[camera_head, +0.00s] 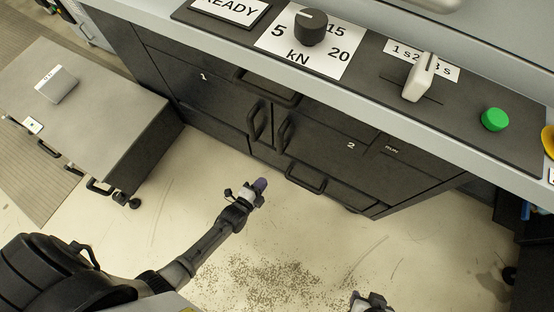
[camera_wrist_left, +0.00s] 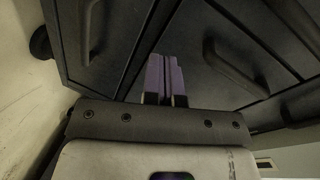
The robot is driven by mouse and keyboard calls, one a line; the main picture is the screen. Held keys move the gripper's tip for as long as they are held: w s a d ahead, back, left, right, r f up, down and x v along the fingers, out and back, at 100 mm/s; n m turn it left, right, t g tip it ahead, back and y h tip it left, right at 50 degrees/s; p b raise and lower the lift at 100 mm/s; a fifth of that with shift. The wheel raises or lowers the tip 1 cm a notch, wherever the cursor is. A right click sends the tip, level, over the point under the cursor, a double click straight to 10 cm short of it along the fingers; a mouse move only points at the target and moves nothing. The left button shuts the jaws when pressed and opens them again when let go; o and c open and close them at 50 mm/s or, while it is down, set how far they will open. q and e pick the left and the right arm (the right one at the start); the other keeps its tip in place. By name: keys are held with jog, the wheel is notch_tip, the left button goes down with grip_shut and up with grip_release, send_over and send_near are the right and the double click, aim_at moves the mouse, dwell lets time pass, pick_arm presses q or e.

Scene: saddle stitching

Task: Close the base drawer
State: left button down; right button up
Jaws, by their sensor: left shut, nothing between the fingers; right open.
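The base drawer (camera_head: 335,188) is the low dark panel at the foot of the cabinet, below the door marked 2, with a black bar handle (camera_head: 305,178) on its front. I cannot tell from this angle how far it stands out. My left gripper (camera_head: 261,184) is shut and empty, to the left of that handle, apart from it in the picture. In the left wrist view its purple fingers (camera_wrist_left: 165,80) are together, with dark panels and a bar handle (camera_wrist_left: 235,68) beyond. My right gripper (camera_head: 370,300) is open at the bottom edge, partly cut off.
Dark cabinet doors (camera_head: 350,146) with upright handles stand above the drawer. A control panel with a knob (camera_head: 311,27), a lever (camera_head: 418,78) and a green button (camera_head: 495,119) overhangs them. A grey wheeled cart (camera_head: 95,110) stands left. The speckled floor (camera_head: 250,275) is otherwise clear.

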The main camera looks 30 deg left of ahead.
pick_arm(q)
notch_tip(320, 180, down, 6)
jog(key=a+r+m+t+y+b, duration=0.1)
jog(key=a+m+t+b, duration=0.1)
jog(key=b, duration=0.1)
jog(key=w+f+b, duration=0.1)
jog(key=w+b, duration=0.7)
jog(key=w, duration=0.5)
jog(key=shift+w+t, duration=0.2)
jog(key=shift+t, duration=0.1)
pick_arm(e)
notch_tip(320, 180, down, 12)
jog(key=shift+a+f, duration=0.2)
jog(key=shift+a, duration=0.2)
